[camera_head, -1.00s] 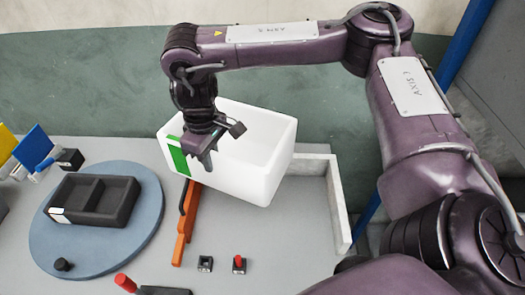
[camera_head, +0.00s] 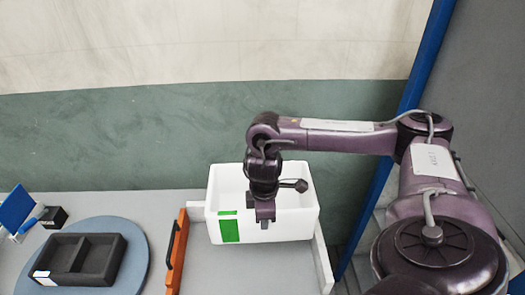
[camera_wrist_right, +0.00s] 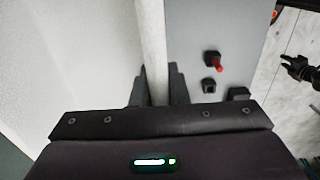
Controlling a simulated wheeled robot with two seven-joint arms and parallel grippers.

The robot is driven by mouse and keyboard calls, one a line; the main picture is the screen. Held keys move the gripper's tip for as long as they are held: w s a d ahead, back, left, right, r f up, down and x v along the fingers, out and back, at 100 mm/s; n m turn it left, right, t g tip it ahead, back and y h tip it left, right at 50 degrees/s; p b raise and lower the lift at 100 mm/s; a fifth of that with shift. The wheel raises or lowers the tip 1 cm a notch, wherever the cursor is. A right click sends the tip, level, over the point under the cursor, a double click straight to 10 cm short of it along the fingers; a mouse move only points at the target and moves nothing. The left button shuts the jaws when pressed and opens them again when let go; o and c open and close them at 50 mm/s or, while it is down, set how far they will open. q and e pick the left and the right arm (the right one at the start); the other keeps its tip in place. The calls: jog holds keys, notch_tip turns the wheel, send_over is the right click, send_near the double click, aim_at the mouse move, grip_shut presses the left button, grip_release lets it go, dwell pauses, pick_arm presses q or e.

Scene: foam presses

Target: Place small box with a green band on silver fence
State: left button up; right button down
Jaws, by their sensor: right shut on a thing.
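The small white open box (camera_head: 285,226) with a green band (camera_head: 229,227) on its near wall appears upright within the pale silver-grey fence. Fence parts show left of the box (camera_head: 196,210) and along its right side (camera_head: 323,262); the box hides the rest. I cannot tell whether its bottom touches down. My right gripper (camera_head: 265,222) is shut on the box's near wall, right of the band. In the right wrist view its fingers (camera_wrist_right: 158,88) straddle the box wall (camera_wrist_right: 153,40). A small dark gripper-like shape (camera_wrist_right: 300,68), perhaps my left gripper, shows at that view's right edge.
An orange bar (camera_head: 177,255) with a black handle stands just left of the box. A blue round plate (camera_head: 137,252) carries a black divided tray (camera_head: 112,262). A red button (camera_wrist_right: 216,64) is on the grey table. A blue post (camera_head: 420,75) rises at right.

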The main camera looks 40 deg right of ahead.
aim_at(264, 242)
notch_tip(264, 242, down, 12)
jog(key=b, duration=0.4)
jog(key=shift+r, duration=0.25)
jog(key=shift+f, duration=0.25)
notch_tip(264, 242, down, 5)
jog(key=shift+r+p, duration=0.15)
jog(key=shift+p, duration=0.25)
jog(key=c, duration=1.4)
grip_release()
